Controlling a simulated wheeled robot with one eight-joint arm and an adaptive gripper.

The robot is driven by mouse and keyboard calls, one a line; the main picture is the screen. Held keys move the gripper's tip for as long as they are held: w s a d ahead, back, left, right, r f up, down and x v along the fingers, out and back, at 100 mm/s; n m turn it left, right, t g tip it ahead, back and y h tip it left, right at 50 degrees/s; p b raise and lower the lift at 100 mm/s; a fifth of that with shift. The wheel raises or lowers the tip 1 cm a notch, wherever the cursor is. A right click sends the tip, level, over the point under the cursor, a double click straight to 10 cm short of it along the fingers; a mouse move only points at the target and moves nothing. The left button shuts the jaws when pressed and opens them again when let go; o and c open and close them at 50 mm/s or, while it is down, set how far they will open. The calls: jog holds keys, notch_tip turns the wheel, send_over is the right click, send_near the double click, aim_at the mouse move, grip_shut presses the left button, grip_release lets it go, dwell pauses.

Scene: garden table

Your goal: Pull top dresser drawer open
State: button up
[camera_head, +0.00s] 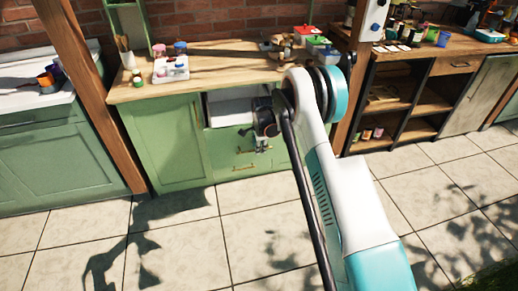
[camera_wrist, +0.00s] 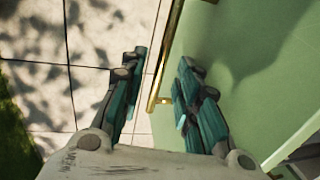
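The green dresser (camera_head: 165,148) stands against the brick wall under a wooden top. Its top drawer (camera_head: 226,138) appears pulled out, with a pale interior showing behind its front. My gripper (camera_head: 262,146) is at the right part of this drawer's front, and my arm covers the dresser's right side. In the wrist view, my gripper (camera_wrist: 162,62) is open, with one finger on each side of a brass handle (camera_wrist: 166,58). The handle runs along a green front (camera_wrist: 245,65). I cannot tell whether either finger touches the handle.
A lower drawer with a brass handle (camera_head: 244,168) is below. A white tray with jars (camera_head: 171,70) and colored containers (camera_head: 303,31) stand on the top. Wooden posts (camera_head: 92,95) flank the dresser. The tiled floor (camera_head: 185,240) in front is clear.

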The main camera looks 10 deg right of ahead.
jog(key=shift+f, duration=0.2)
grip_shut()
jog(key=s, duration=0.6)
jog(key=shift+s, duration=0.15)
grip_release()
jog(key=shift+r, duration=0.1)
